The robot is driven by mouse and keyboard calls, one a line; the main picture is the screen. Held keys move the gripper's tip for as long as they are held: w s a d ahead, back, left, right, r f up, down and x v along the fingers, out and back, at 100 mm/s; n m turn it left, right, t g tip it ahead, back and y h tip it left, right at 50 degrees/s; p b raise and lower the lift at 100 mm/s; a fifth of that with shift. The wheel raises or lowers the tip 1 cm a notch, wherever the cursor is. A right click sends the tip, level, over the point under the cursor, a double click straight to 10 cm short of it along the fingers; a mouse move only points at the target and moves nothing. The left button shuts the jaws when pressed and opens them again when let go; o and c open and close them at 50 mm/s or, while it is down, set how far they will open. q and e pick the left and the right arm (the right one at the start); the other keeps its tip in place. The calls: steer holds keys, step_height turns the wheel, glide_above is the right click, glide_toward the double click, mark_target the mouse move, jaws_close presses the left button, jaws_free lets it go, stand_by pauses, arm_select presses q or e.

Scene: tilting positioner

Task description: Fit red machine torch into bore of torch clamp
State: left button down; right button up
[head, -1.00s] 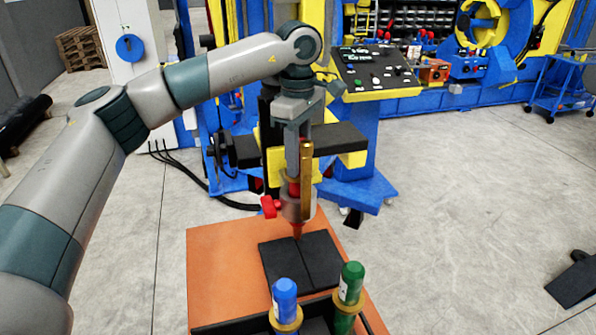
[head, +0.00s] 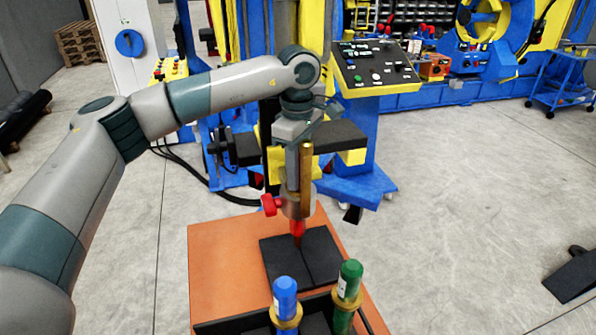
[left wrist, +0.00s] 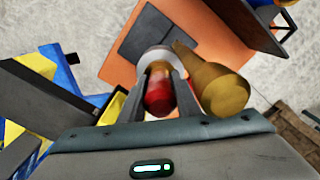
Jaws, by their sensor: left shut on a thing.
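The red machine torch (head: 297,228) points down, with its red lower part and tip showing below the grey ring of the torch clamp (head: 299,204). My left gripper (head: 292,180) is just above the ring, with its fingers shut on the torch. In the left wrist view the red torch (left wrist: 158,92) lies between the fingers of the left gripper (left wrist: 160,72), and the pale clamp ring (left wrist: 157,57) surrounds it at their tips. The fingers hide much of the bore, so full seating cannot be seen. My right gripper is not in view.
A brass post (head: 306,165) stands right beside the gripper. A red clamp knob (head: 268,205) sticks out left. Below are black plates (head: 300,262) on an orange table (head: 215,265). A blue torch (head: 285,295) and a green torch (head: 349,280) stand in a rack in front.

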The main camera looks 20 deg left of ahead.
arm_select(q)
steer(key=shift+f, duration=0.1)
steer(key=c, duration=1.3)
jaws_free()
steer(key=shift+c, duration=0.2)
steer(key=shift+r, duration=0.25)
steer(key=shift+r, duration=0.4)
step_height(320, 180, up, 9)
steer(key=b, duration=0.3)
steer(key=shift+r, duration=0.2)
steer(key=shift+r+b, duration=0.35)
steer(key=shift+r, duration=0.5)
